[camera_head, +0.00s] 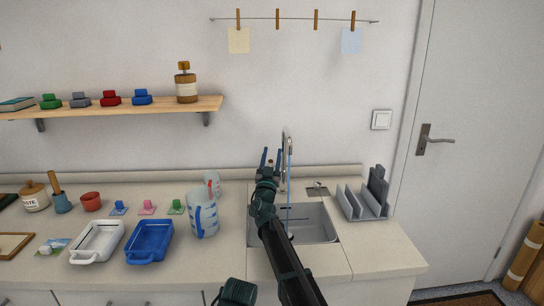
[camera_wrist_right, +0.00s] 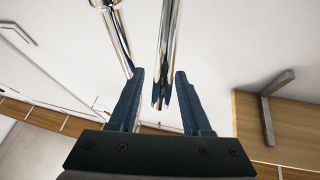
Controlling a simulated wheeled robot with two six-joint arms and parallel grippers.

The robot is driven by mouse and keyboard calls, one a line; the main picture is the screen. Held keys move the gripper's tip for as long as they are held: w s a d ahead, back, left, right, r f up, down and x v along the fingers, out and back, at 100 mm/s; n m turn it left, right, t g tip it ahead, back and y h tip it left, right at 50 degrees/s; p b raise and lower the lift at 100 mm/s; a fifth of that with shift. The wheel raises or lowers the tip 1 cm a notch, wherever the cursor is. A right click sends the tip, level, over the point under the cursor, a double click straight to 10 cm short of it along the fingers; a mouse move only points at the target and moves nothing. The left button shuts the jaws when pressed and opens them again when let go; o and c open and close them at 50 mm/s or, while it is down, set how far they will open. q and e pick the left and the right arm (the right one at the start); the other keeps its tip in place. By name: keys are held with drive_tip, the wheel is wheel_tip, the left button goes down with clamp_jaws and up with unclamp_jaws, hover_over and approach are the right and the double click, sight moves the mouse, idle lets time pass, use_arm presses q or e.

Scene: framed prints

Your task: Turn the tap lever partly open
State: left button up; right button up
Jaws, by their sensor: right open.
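The chrome tap (camera_head: 285,146) stands at the back of the grey sink (camera_head: 318,222), its spout curving over the basin. A thin blue line, like a water stream, runs down from the spout into the sink. My right gripper (camera_head: 269,162) is raised just left of the tap, with its fingers open. In the right wrist view, a chrome rod (camera_wrist_right: 167,45) shows between the open fingers (camera_wrist_right: 160,82), with no visible contact. A second chrome rod (camera_wrist_right: 116,38) passes beside the left finger. I cannot tell which rod is the lever.
A measuring jug (camera_head: 203,213) and a glass (camera_head: 213,182) stand left of the sink. A grey rack (camera_head: 369,209) stands on its right. White (camera_head: 97,241) and blue (camera_head: 149,241) trays lie further left. A wooden shelf (camera_head: 110,108) hangs above the left counter.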

sight(271, 164)
drive_tip(key=b+v, duration=0.2)
drive_tip(key=v, duration=0.3)
drive_tip(key=shift+s+f+b, duration=0.1)
drive_tip(key=shift+f+b, duration=0.1)
drive_tip(key=shift+b, duration=0.2)
drive_tip(key=s+a, duration=0.2)
drive_tip(key=s, duration=0.9)
drive_tip(key=shift+s+a+r, duration=0.25)
drive_tip(key=shift+a, duration=0.05)
